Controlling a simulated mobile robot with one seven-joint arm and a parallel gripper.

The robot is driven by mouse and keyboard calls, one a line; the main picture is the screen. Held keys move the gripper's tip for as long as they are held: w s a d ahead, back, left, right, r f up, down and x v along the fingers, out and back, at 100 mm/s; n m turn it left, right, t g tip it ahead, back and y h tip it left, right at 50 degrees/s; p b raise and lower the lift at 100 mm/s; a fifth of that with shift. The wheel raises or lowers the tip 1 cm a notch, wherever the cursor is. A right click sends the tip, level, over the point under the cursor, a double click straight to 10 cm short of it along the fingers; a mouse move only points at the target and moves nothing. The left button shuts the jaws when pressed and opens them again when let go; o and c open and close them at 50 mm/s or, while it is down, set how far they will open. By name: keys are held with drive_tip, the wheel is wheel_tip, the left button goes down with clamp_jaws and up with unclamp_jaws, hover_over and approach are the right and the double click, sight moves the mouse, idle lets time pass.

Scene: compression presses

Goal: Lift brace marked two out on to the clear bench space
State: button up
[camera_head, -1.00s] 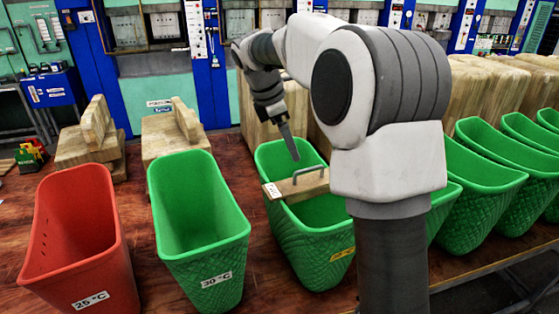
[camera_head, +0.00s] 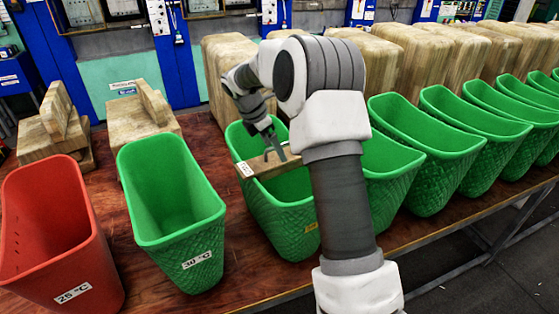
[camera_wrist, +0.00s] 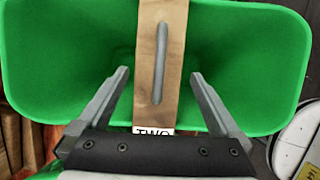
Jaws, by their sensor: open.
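The brace marked TWO is a wooden bar (camera_head: 262,166) lying across the top of a green bin (camera_head: 275,213), with a grey handle on it and a white label at its near end. In the wrist view the brace (camera_wrist: 147,100) runs from the top edge down to its TWO label, and its handle (camera_wrist: 161,62) runs lengthwise. My gripper (camera_wrist: 160,74) is open, one finger on each side of the brace, with the handle between them and no visible grip. In the head view my gripper (camera_head: 274,148) is at the handle, partly covering it.
A red 25 °C bin (camera_head: 55,235) and a green 30 °C bin (camera_head: 172,212) stand to the left, with several green bins to the right. Wooden blocks (camera_head: 140,113) stand behind. Bare red-brown bench (camera_head: 203,140) shows between the blocks and bins.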

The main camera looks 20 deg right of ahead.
drive_tip(key=shift+p+x, duration=0.55)
drive_tip(key=shift+x, duration=2.25)
drive_tip(key=shift+w, duration=0.1)
drive_tip(key=shift+c, duration=0.2)
drive_tip(key=shift+r, duration=0.15)
clamp_jaws()
